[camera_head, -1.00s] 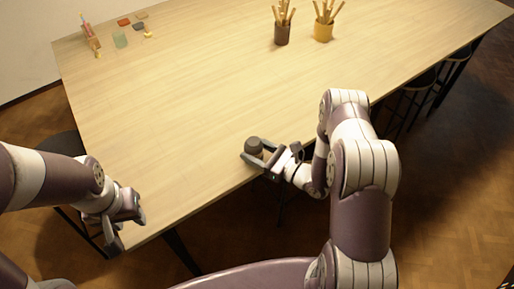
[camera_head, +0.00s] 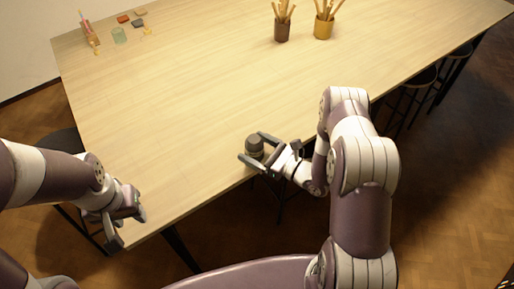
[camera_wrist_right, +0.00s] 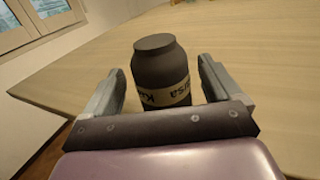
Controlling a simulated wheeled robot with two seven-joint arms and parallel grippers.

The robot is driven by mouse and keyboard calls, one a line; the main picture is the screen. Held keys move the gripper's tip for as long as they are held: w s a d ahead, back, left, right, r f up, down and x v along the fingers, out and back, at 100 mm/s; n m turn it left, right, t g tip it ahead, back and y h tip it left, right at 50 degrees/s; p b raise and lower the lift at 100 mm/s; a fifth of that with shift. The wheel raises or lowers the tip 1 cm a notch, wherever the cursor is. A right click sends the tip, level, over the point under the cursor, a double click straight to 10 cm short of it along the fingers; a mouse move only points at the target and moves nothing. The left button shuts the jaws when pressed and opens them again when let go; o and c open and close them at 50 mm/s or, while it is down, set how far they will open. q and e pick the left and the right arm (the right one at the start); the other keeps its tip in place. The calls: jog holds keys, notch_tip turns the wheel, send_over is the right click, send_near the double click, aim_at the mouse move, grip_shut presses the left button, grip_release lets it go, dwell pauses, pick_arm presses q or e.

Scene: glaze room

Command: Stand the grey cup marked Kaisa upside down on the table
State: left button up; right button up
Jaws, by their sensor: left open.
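The grey cup (camera_head: 254,146) stands on the table (camera_head: 190,130) near its front edge. In the right wrist view the cup (camera_wrist_right: 160,70) shows a flat, closed dark top, and the lettering on its pale band looks upside down and only partly readable. My right gripper (camera_head: 251,147) is open around the cup, one finger on each side. In the right wrist view gaps show between the cup and both fingers. The cup's lower end is hidden behind the gripper there. My left gripper (camera_head: 128,228) is open and empty at the table's left front corner.
A brown pot (camera_head: 282,31) and a yellow pot (camera_head: 323,29) with wooden tools stand at the back. The middle of the table is clear. Stools (camera_head: 415,80) stand along the right side.

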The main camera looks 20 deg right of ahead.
jog(key=shift+s+d, duration=0.1)
jog(key=shift+d, duration=0.05)
jog(key=b+v, duration=0.3)
jog(key=v, duration=0.9)
